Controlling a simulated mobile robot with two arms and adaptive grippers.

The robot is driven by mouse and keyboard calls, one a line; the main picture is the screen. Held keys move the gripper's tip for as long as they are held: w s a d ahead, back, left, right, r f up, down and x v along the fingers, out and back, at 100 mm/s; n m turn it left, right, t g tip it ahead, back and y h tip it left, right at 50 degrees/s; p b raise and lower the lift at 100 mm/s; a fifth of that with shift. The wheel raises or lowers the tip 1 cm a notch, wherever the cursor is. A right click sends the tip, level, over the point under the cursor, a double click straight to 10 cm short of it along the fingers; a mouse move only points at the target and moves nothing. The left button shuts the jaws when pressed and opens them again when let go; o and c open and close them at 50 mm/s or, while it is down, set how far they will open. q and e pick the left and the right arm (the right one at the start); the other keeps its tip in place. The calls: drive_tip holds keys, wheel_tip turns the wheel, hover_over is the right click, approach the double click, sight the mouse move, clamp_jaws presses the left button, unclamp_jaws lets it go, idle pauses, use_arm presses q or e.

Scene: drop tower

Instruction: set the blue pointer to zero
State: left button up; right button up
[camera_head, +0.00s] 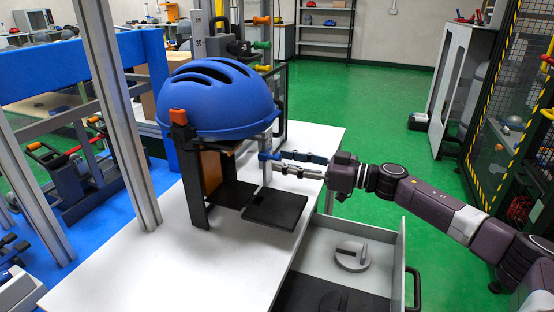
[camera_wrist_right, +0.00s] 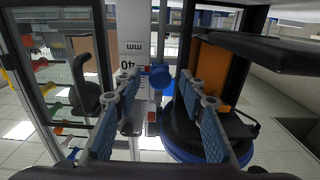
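The blue pointer (camera_head: 265,156) is a small blue knob beside a pale vertical post, below the right side of the blue helmet. It also shows in the right wrist view (camera_wrist_right: 159,77), next to a white scale (camera_wrist_right: 130,50) marked "mm" and "40", upside down there. A small red mark sits by the scale. My right gripper (camera_head: 284,163) reaches in from the right, just short of the pointer. In the right wrist view its two blue-padded fingers (camera_wrist_right: 157,88) are apart, with the pointer beyond and between their tips. My left gripper is not in view.
The blue helmet (camera_head: 217,98) sits on a stand with a black plate (camera_head: 275,208) on the white table (camera_head: 150,275). An open drawer (camera_head: 319,262) holding a grey part lies below my right arm. Metal posts stand at left. Green floor is clear behind the arm.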

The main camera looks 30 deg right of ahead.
sight(270, 157)
drive_tip(key=shift+x, duration=1.4)
clamp_jaws()
